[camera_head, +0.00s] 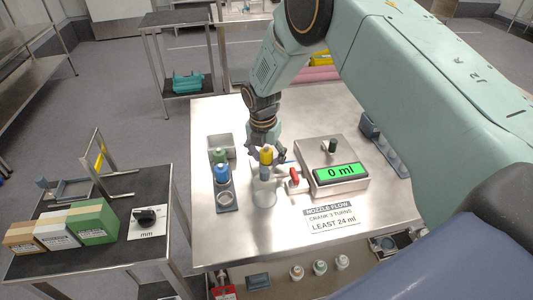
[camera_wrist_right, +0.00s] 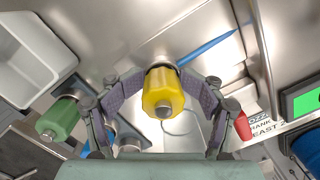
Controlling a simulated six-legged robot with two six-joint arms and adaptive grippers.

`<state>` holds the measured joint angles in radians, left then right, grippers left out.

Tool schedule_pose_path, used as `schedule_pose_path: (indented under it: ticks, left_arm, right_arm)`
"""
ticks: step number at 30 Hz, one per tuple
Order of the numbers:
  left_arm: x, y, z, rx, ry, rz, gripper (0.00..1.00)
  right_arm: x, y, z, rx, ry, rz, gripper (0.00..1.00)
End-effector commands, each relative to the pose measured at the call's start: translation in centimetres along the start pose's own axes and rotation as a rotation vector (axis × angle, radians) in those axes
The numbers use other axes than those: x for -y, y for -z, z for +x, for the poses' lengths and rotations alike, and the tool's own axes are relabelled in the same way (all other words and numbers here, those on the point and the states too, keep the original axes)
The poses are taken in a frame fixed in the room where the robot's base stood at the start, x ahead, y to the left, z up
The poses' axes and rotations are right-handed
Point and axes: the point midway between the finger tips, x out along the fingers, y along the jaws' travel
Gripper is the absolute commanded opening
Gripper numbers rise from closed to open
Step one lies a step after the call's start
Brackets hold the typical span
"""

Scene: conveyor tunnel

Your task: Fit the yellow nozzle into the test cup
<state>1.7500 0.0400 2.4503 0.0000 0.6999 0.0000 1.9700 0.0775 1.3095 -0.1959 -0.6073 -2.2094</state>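The yellow nozzle (camera_head: 266,157) is upright above the clear test cup (camera_head: 264,193), with its blue-grey lower part near the cup's top. I cannot tell whether it is seated. My right gripper (camera_head: 268,149) reaches in from behind it. In the right wrist view, the yellow nozzle (camera_wrist_right: 163,92) sits between the purple finger pads of my right gripper (camera_wrist_right: 165,95), which close on it from both sides. A blue nozzle (camera_head: 222,173) and a green nozzle (camera_head: 219,155) stand in the rack to the left. My left gripper is not in view.
The rack (camera_head: 226,209) has an empty ring at its front. A metal box with a display reading 0 ml (camera_head: 341,172) and a red-handled part (camera_head: 294,176) are right of the cup. The table's front left is bare.

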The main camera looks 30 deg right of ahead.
Motion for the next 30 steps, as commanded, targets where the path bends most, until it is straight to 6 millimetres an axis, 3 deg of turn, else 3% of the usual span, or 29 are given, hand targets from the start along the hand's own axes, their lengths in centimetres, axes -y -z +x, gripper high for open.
schedule_pose_path:
  ticks: [3, 30]
  left_arm:
    - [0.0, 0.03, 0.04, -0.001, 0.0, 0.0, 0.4]
    - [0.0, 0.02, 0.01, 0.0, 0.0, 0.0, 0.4]
  right_arm:
    - [0.63, 0.81, 0.77, -0.018, 0.018, -0.003, 0.58]
    - [0.52, 0.37, 0.44, -0.01, 0.014, -0.003, 0.58]
